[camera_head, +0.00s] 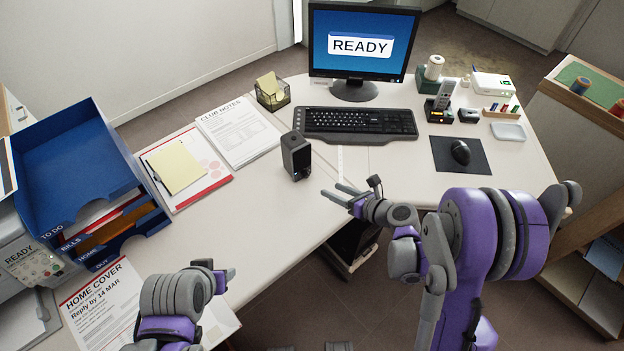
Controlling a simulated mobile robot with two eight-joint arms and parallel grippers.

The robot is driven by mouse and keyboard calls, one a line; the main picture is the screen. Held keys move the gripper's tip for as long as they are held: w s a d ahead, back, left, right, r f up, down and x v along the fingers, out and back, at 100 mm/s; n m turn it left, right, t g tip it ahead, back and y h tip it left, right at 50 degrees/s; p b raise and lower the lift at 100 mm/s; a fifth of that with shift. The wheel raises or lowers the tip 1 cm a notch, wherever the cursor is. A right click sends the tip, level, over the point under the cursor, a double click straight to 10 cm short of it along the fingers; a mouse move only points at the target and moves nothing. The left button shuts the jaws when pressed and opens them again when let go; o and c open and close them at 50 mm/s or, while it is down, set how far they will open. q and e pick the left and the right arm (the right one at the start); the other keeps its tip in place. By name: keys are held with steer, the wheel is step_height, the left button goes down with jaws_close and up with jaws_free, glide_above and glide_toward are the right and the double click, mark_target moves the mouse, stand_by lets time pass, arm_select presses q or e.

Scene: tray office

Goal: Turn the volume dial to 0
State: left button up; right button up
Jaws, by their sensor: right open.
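A small black speaker-like box (296,157) stands upright on the desk, left of the keyboard. A small bluish spot shows low on its front; a dial and its setting are too small to make out. My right gripper (336,193) is open and empty, its fingers pointing left over the desk's front edge. It is below and right of the black box in the picture, apart from it. My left gripper (230,275) is at the lower left near the desk's front edge, far from the box; its fingers are too foreshortened to judge.
A keyboard (356,124) lies right of the box, before a monitor (362,45) reading READY. A wire basket (272,96) and papers (238,133) lie behind and left. Blue trays (75,150) stand far left. The desk before the box is clear.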

mark_target(308, 176)
steer(key=f+m, duration=0.1)
steer(key=m, duration=0.1)
steer(key=shift+w+d+f+m+t+y, duration=0.35)
steer(key=shift+w+m+t+y, duration=0.05)
steer(key=shift+w+f+m, duration=0.15)
steer(key=shift+m, duration=0.15)
steer(key=p+x, duration=0.1)
steer(key=x, duration=0.9)
steer(key=shift+w+a, duration=0.25)
jaws_close()
